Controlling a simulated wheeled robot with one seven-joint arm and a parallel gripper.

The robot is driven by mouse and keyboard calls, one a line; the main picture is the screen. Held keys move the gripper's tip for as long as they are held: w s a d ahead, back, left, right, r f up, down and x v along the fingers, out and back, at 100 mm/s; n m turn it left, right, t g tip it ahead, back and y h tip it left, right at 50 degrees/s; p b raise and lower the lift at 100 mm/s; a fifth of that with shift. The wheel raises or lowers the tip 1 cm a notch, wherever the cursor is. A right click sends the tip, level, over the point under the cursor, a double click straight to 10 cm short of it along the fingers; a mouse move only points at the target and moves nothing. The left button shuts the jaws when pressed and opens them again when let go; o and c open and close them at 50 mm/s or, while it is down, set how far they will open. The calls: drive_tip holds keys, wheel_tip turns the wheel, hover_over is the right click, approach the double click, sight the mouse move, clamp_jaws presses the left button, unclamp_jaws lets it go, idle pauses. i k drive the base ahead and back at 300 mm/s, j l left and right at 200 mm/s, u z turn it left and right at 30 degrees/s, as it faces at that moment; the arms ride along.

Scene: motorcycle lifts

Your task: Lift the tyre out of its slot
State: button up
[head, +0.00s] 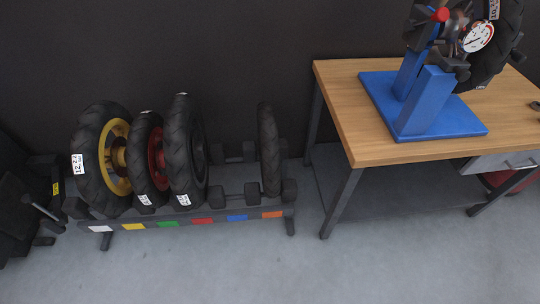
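Several tyres stand upright in a low dark rack (215,214) on the floor by the wall. The leftmost tyre (91,150) has a yellow rim. Beside it is a tyre with a red rim (142,170), then a thick tyre with a dark rim (178,155). A thin tyre (268,150) stands apart near the rack's right end, with empty slot space to its left. The pictures do not show which tyre is meant. My gripper is not in view.
Coloured tags line the rack's front. A wooden-topped workbench (370,135) stands to the right, bearing a blue stand (424,100) with a wheel and dial gauge (478,37). Dark equipment (25,205) stands at the far left. The grey floor in front is clear.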

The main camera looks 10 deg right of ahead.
sight(268, 130)
drive_tip(key=i+j+u, duration=0.25)
drive_tip(key=i, duration=0.55)
drive_tip(key=i+u, duration=0.3)
drive_tip(key=i, duration=0.5)
